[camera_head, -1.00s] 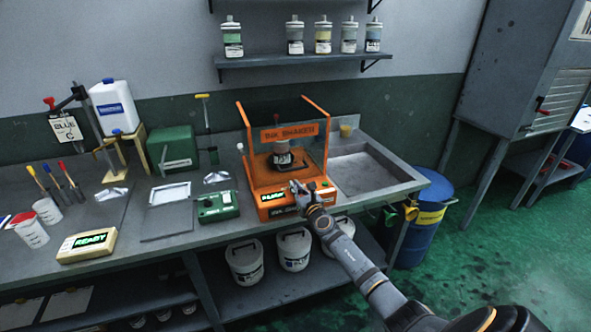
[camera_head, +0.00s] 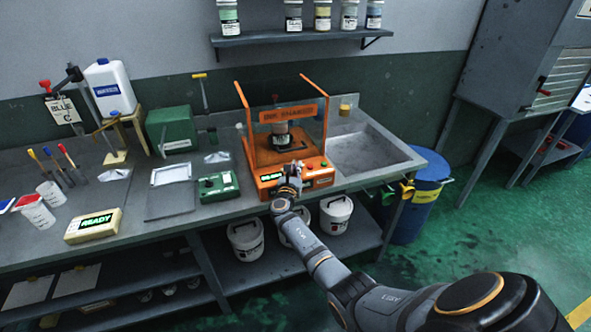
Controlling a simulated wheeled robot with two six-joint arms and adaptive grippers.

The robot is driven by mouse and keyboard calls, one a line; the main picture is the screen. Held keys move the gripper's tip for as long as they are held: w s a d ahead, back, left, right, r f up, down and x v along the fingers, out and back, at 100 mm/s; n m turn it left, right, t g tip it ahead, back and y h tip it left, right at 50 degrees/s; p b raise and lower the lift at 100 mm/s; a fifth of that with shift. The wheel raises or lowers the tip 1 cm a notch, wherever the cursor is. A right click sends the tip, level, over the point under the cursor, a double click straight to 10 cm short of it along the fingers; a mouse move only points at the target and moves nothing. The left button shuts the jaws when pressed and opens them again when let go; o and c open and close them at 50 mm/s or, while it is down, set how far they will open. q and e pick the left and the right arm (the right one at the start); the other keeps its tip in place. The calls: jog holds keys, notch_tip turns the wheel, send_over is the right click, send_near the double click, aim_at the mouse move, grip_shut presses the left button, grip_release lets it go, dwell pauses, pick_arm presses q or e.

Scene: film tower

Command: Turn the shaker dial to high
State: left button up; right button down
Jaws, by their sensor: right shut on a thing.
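The orange ink shaker (camera_head: 257,160) stands on the bench left of the sink, with a dark-lidded jar (camera_head: 281,131) inside its frame. Its front panel has a lit green display (camera_head: 270,177), too small to read surely, and a red button (camera_head: 324,163). My right gripper (camera_head: 290,178) is at the middle of the front panel, shut on the shaker dial, which the gripper hides. The dial's setting cannot be seen. My left gripper is not in view.
A green box with a dial (camera_head: 218,187) and a cream box reading READY (camera_head: 92,226) sit to the left. The sink (camera_head: 372,150) is at the right. White buckets (camera_head: 335,214) stand on the lower shelf, and a blue drum (camera_head: 411,208) is beside the bench.

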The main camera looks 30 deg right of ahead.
jog(key=shift+r, duration=0.1)
dwell(0.3)
jog(key=c, duration=1.5)
grip_release()
jog(key=shift+o, duration=0.2)
jog(key=v, duration=1.2)
